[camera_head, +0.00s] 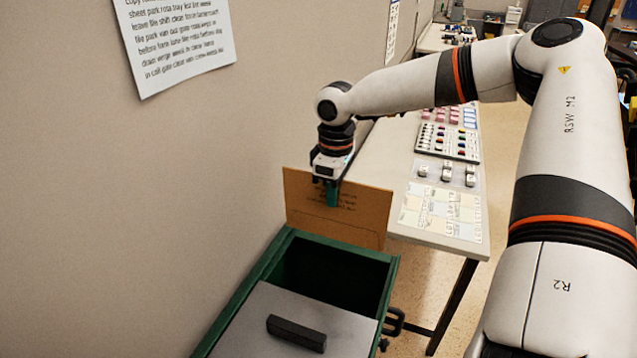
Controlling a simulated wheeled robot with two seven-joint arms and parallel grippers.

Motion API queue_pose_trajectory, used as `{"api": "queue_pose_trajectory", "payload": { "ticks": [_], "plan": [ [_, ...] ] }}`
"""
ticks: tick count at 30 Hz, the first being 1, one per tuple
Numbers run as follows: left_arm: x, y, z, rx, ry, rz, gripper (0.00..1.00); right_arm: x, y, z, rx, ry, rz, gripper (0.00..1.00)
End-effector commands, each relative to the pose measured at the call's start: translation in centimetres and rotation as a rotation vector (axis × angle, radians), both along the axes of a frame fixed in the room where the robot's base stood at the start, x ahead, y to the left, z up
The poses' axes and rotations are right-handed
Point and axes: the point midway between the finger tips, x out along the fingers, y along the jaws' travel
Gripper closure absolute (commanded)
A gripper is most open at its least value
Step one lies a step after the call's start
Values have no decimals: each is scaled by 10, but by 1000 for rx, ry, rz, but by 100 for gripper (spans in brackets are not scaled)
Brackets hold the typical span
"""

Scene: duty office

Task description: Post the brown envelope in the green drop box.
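The brown envelope (305,209) hangs upright, its broad face toward me, at the far end of the green drop box (389,281). My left gripper is not in view.
A wall with a printed notice (178,38) stands close on the left. A table (377,168) beyond the box holds trays with several small items and papers. My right arm spans the right side. Floor shows under the table.

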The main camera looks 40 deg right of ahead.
Motion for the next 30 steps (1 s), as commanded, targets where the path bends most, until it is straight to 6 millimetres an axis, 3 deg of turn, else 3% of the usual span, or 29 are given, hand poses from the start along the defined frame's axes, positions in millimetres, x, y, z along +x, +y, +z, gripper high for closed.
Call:
{"api": "queue_pose_trajectory", "payload": {
  "ticks": [5,19,25,30],
  "plan": [
    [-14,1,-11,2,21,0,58,0,0,-10,0,0,0,100],
    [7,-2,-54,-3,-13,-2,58,0,0,-56,0,1,0,100],
    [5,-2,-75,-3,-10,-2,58,0,0,-75,0,1,0,100],
    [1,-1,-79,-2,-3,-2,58,0,0,-89,0,1,0,100]
  ]
}}
